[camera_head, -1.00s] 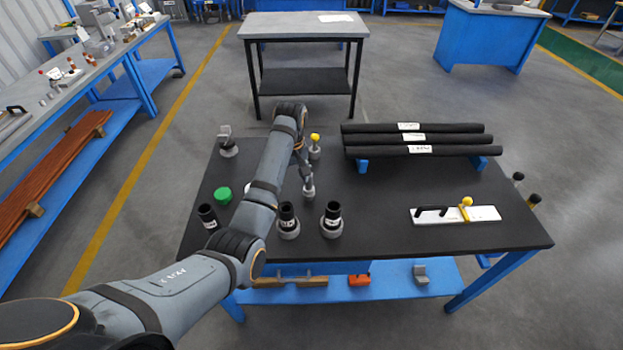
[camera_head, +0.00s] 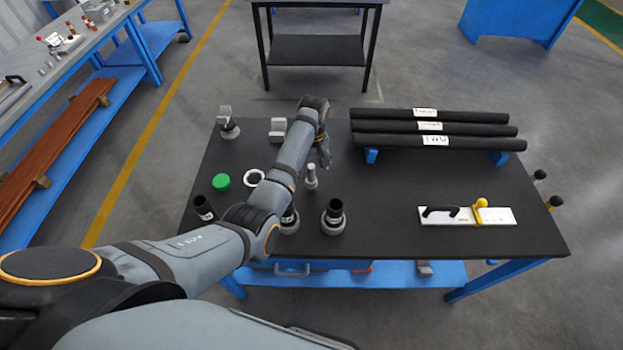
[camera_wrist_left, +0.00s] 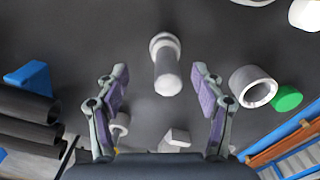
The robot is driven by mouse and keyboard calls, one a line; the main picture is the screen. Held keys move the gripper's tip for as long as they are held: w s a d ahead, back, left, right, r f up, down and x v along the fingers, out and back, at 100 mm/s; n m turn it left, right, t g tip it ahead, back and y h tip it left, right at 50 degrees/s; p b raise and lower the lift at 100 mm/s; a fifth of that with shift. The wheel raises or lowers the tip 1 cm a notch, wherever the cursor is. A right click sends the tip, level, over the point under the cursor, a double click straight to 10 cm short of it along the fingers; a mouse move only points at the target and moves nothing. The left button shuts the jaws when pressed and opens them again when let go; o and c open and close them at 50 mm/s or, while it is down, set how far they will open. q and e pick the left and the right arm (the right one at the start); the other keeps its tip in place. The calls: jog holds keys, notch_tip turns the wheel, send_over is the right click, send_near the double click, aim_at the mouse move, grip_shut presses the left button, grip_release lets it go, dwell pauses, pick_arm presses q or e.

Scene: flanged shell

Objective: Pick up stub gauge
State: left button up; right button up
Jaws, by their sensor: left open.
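A light grey metal stub (camera_head: 311,177) with a collar, which looks like the stub gauge, stands on the black table top (camera_head: 385,228), left of its middle. In the left wrist view the stub (camera_wrist_left: 167,80) shows between the open fingers, its length foreshortened. My left gripper (camera_head: 325,158) is above and just behind the stub in the head view. Its fingers (camera_wrist_left: 160,72) are spread on either side with clear gaps and nothing held. My right gripper is not in view.
Black-topped fittings (camera_head: 334,217) stand near the front edge, one partly hidden by my arm. A white ring (camera_head: 254,179) and green cap (camera_head: 222,181) lie left. Black bars (camera_head: 436,128) rest on blue supports at back right. A white plate with handles (camera_head: 466,215) lies right.

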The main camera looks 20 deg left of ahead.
aim_at(311, 177)
pick_arm(q)
jog(key=f, duration=0.1)
jog(key=s+f, duration=0.1)
jog(key=shift+a+f+p, duration=0.15)
jog(key=shift+f+p, duration=0.2)
jog(key=shift+p, duration=0.05)
jog(key=shift+f, duration=0.8)
jog(key=c, duration=0.7)
grip_shut()
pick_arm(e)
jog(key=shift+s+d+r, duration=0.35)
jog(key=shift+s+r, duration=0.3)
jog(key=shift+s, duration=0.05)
